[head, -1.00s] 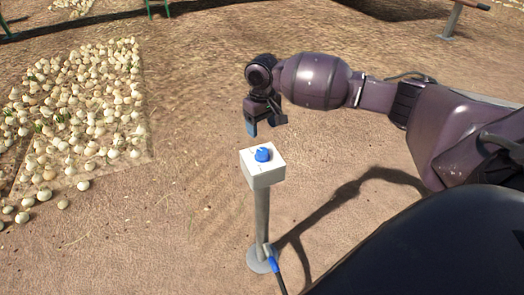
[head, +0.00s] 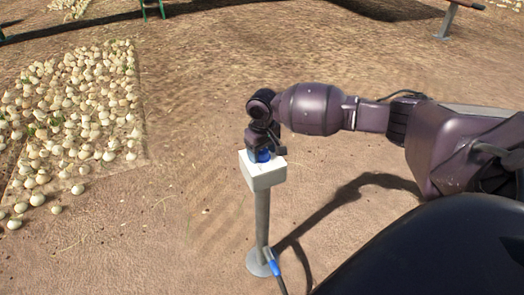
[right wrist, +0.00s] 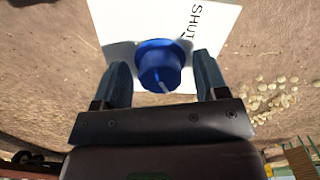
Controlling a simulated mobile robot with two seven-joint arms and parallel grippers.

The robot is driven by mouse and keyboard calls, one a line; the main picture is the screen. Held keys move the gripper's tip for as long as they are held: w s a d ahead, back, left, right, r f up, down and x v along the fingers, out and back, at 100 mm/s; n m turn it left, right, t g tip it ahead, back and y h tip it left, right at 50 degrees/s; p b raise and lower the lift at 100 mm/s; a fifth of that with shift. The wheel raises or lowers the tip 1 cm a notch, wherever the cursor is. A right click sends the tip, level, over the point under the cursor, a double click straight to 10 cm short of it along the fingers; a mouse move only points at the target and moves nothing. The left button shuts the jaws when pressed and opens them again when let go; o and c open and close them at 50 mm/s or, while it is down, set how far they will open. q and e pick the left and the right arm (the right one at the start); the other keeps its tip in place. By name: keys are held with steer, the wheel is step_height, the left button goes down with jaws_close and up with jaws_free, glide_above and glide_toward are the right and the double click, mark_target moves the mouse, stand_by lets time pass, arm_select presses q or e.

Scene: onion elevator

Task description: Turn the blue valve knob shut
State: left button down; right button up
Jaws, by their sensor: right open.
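The blue valve knob (head: 264,156) sits on top of a white box (head: 263,175) on a grey post. In the right wrist view the knob (right wrist: 160,66) is round, with a pale pointer line toward the lower edge, and the word SHUT is printed on the white box face (right wrist: 120,22) to its upper right. My right gripper (right wrist: 163,75) is open, with one finger on each side of the knob and small gaps between. In the head view my right gripper (head: 262,154) points down over the box and partly hides the knob. My left gripper is not in view.
The post stands on a round base (head: 262,263) with a blue-ended cable (head: 272,262) beside it. A bed of pale onions (head: 75,105) lies on the ground at left. Bare soil surrounds the post.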

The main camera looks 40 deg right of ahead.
steer(key=c, duration=0.9)
steer(key=shift+c, duration=0.2)
